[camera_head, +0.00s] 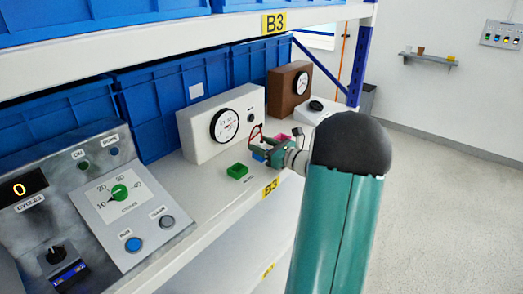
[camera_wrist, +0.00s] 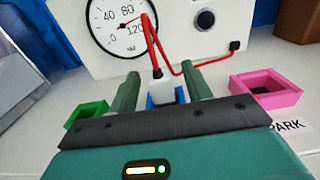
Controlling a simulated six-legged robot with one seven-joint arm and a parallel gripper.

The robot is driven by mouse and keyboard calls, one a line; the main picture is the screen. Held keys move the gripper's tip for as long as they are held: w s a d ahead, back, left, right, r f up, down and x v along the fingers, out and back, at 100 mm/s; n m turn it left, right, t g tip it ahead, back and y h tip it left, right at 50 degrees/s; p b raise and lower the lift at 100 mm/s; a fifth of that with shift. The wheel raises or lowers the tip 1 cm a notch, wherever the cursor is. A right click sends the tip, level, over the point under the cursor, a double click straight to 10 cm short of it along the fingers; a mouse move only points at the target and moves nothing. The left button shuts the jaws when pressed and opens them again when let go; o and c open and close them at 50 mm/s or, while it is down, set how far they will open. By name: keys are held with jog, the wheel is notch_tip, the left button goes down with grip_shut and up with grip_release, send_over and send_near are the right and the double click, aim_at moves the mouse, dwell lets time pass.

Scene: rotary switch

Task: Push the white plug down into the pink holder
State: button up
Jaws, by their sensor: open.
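The white plug (camera_wrist: 162,89) with its red cable shows in the wrist view, between the two green fingers of my gripper (camera_wrist: 160,78). The fingers are open, with gaps beside the plug. A blue holder (camera_wrist: 153,101) is right below the plug; the plug appears to stand in it, though my gripper hides its lower part. The pink holder (camera_wrist: 282,95) is to the right, apart from my gripper, with a dark opening in it. In the head view my gripper (camera_head: 262,150) is over the shelf, and the pink holder (camera_head: 281,139) is partly hidden behind it.
A green holder (camera_wrist: 88,113) is to the left of my gripper. A white gauge box (camera_wrist: 180,40) stands behind, the red cable running to its socket (camera_wrist: 235,46). In the head view, a control panel (camera_head: 85,205) is at left and blue bins (camera_head: 165,105) line the back.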

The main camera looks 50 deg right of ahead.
jog(key=shift+w, duration=0.2)
jog(key=shift+c, duration=0.2)
grip_shut()
jog(key=shift+r, duration=0.15)
